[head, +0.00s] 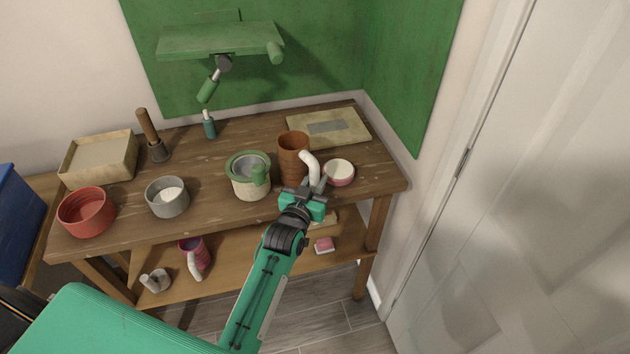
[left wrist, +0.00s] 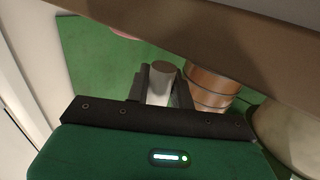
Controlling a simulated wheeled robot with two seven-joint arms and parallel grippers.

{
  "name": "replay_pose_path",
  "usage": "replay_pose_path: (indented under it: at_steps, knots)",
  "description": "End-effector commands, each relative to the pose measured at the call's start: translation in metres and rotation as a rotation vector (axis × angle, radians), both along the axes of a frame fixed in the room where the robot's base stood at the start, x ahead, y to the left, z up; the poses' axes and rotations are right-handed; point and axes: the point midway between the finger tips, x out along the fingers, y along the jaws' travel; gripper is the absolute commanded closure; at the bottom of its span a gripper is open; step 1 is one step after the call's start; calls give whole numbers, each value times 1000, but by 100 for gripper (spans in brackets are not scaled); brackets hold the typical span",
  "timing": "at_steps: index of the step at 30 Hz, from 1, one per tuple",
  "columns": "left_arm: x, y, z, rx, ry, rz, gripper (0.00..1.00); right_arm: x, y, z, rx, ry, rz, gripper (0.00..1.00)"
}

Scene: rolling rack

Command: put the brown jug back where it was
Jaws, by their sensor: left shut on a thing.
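The brown jug (head: 292,157) is a ridged, upright cup-like vessel with a white curved handle (head: 311,165) on its right side. It is at the right part of the wooden workbench. My left gripper (head: 308,187) is shut on the handle, at the front right of the jug. In the left wrist view, the jaws (left wrist: 163,85) close around the pale handle, and the jug's brown ridged body (left wrist: 212,88) is just to the right. I cannot tell whether the jug's base touches the bench top. My right gripper is not in view.
A cream and green pot (head: 248,184) stands close left of the jug. A pink-rimmed white bowl (head: 340,173) is close right. A flat board (head: 350,132) lies behind. A grey bowl (head: 167,205) and red bowl (head: 82,218) are further left. Bare bench (head: 265,130) shows behind the pot.

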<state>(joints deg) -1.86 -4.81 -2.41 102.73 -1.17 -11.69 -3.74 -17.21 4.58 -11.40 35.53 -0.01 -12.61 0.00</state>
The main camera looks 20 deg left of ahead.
Motion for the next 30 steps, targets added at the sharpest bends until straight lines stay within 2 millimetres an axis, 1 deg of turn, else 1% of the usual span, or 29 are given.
replay_pose_path:
  at_steps: [1,3,4,11,14,17,20,30]
  knots:
    - [0,0,-1,0,0,0,71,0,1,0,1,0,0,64]
    - [0,0,0,0,0,0,57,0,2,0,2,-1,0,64]
    - [0,0,0,0,0,0,55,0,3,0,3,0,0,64]
    - [0,0,0,0,0,0,55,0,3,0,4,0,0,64]
    - [0,0,4,0,0,0,55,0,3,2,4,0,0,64]
    - [-9,0,1,0,1,0,55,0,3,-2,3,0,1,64]
    - [-24,1,0,0,2,0,55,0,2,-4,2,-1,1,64]
    - [-87,3,1,0,3,0,55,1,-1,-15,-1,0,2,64]
